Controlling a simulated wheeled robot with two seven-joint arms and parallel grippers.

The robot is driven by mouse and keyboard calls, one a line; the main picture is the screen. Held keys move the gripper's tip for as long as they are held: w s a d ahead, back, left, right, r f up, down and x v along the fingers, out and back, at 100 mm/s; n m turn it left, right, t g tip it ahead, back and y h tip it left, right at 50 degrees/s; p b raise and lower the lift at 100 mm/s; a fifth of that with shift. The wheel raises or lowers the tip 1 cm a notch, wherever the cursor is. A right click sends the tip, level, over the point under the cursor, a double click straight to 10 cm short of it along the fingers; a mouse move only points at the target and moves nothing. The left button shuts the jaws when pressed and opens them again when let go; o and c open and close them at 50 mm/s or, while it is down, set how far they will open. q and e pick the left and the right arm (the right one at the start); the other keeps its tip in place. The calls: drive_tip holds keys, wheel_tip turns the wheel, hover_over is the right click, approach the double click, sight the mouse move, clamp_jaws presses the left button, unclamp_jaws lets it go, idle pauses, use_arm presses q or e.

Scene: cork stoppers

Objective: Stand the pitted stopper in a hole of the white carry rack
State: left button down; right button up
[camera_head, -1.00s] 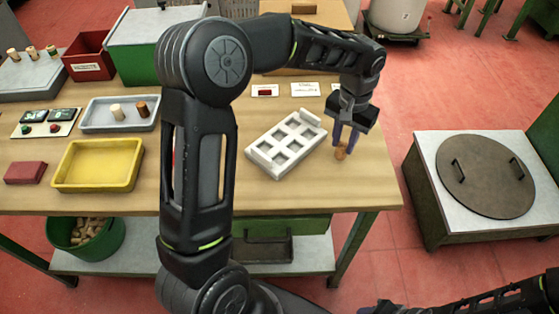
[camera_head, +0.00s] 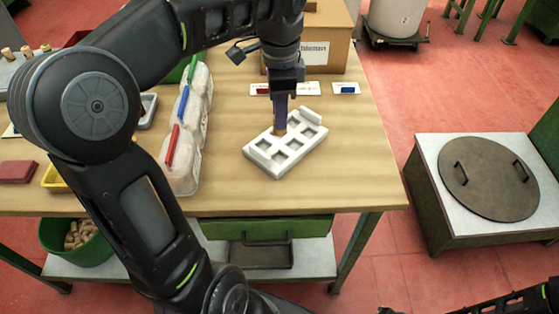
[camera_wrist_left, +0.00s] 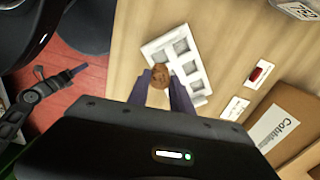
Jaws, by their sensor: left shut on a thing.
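The pitted stopper (camera_head: 281,132) is a small brown cork; it also shows between the fingers in the left wrist view (camera_wrist_left: 160,76). My left gripper (camera_head: 281,122) is shut on it, fingers pointing down, over the white carry rack (camera_head: 272,168). The stopper is at the rack's back-left holes; I cannot tell whether its lower end is inside a hole. The other holes that show look empty. The rack also shows in the left wrist view (camera_wrist_left: 196,88). My right gripper (camera_wrist_left: 68,74) is small at the left of the wrist view, away from the table; its jaw opening is unclear.
Clear bins with coloured handles (camera_head: 183,150) stand left of the rack. Label cards (camera_head: 346,89) and a cardboard box (camera_head: 330,55) are behind it. My left arm hides much of the table's left side. The table right of the rack is clear.

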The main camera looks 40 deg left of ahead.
sight(280, 133)
use_arm(q)
drive_tip(key=shift+f, duration=0.1)
wheel_tip(280, 133, down, 6)
drive_tip(key=shift+f, duration=0.1)
idle(0.3)
drive_tip(key=shift+f, duration=1.8)
drive_tip(key=shift+f, duration=0.15)
drive_tip(key=c, duration=1.1)
unclamp_jaws()
drive_tip(key=shift+c, duration=0.2)
